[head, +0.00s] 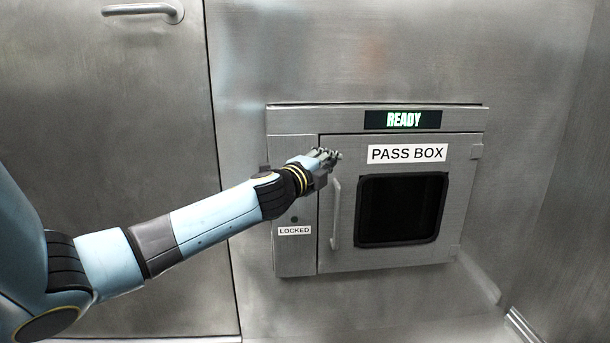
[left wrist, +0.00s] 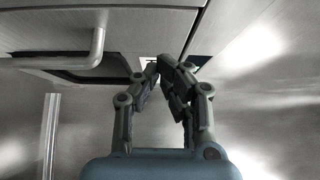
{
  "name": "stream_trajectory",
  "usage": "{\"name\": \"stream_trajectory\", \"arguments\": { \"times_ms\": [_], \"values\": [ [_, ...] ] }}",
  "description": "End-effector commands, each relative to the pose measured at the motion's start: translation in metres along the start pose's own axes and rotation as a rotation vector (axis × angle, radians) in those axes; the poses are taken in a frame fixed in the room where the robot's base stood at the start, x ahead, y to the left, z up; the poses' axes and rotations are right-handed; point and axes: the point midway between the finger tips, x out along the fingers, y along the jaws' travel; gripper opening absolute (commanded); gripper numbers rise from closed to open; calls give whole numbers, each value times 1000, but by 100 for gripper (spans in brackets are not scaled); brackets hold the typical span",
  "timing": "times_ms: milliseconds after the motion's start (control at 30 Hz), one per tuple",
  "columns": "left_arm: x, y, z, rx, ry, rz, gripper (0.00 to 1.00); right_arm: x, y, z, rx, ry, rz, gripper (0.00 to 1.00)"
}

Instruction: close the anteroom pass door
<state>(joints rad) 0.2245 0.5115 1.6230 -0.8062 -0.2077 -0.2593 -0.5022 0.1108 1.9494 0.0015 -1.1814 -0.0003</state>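The anteroom pass door (head: 343,262) is a steel door with a dark window, a PASS BOX label and a vertical handle (head: 336,213) on its left side. It looks flush or nearly flush with its frame; a dark line runs along its left and top edges. My left gripper (head: 330,157) is at the door's upper left, just above the handle. In the left wrist view the handle (left wrist: 97,48) is left of the fingers. The fingertips (left wrist: 159,66) come together with nothing between them. Whether they touch the door is unclear. My right gripper is out of view.
A lit READY display (head: 403,120) is above the door. A side panel (head: 294,255) with a LOCKED label is left of it. A large steel door (head: 100,130) with a bar handle fills the left. The space before the pass box's right side is clear.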

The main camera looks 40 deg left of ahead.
Motion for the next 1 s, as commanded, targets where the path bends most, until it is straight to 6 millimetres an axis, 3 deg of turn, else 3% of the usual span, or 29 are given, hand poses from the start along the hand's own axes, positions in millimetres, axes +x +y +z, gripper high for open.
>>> {"name": "stream_trajectory", "arguments": {
  "times_ms": [500, 867, 1000],
  "values": [
    [-81, 0, 7, 4, 4, 1, 0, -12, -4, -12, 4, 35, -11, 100],
    [-91, -1, 8, -1, 2, -2, 0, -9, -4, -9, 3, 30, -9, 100],
    [-102, 16, 7, -14, -4, 31, 0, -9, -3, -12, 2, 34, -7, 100]
  ]
}}
